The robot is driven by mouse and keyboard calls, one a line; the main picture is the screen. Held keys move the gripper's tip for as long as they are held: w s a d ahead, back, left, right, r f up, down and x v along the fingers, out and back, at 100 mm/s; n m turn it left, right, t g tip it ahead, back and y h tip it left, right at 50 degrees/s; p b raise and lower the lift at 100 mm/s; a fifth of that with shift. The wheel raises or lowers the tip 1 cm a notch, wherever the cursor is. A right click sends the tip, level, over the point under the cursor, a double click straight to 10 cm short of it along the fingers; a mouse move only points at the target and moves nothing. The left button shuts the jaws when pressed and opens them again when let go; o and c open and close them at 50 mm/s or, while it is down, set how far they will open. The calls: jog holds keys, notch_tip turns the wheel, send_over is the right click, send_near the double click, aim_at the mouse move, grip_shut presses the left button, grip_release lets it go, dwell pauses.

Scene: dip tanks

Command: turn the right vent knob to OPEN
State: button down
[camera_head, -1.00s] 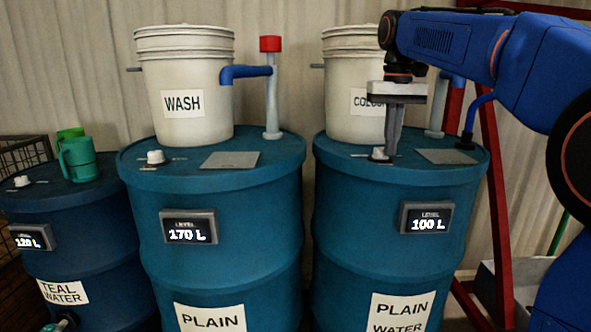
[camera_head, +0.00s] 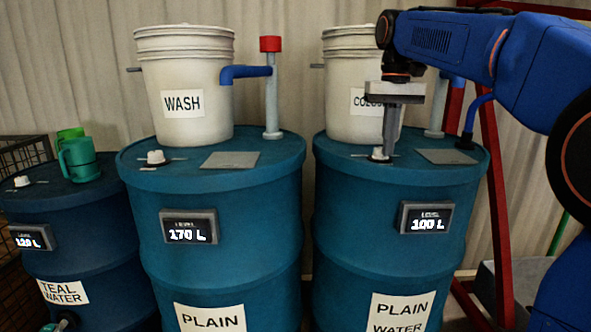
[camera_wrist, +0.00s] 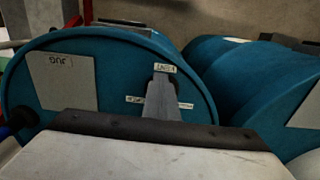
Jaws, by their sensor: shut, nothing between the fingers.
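The right vent knob (camera_head: 379,154) is a small white knob on top of the right teal drum (camera_head: 400,180), in front of the bucket with the partly hidden label. My gripper (camera_head: 389,153) points down with its fingers shut and empty, its tips right at the knob; I cannot tell whether they touch it. In the wrist view my gripper (camera_wrist: 160,115) covers the knob. Small labels show around the fingertips there, one above (camera_wrist: 165,68) and one on the right (camera_wrist: 185,105), too blurred to read. The knob's setting is hidden.
A WASH bucket (camera_head: 185,85) and a red-capped pipe (camera_head: 271,90) stand on the middle drum (camera_head: 225,215). A second bucket (camera_head: 345,75) stands close behind my gripper. Green mugs (camera_head: 78,160) sit on the left drum. A red frame (camera_head: 497,200) stands at the right.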

jog(key=shift+w+a, duration=0.1)
jog(key=shift+a, duration=0.95)
dwell(0.4)
jog(key=shift+s+a, duration=0.2)
jog(key=shift+s, duration=0.15)
notch_tip(320, 180, up, 6)
dwell(0.5)
jog(key=shift+d, duration=0.1)
jog(key=shift+w+d+f, duration=0.1)
jog(key=shift+d+f, duration=0.4)
jog(key=shift+f, duration=0.5)
jog(key=shift+w+d+f, duration=0.1)
jog(key=shift+d+f, duration=0.35)
jog(key=shift+f, duration=0.6)
jog(key=shift+w+d+f, duration=0.1)
jog(key=shift+d+f, duration=0.4)
jog(key=shift+f, duration=0.5)
jog(key=shift+s+a, duration=0.1)
jog(key=shift+a, duration=0.6)
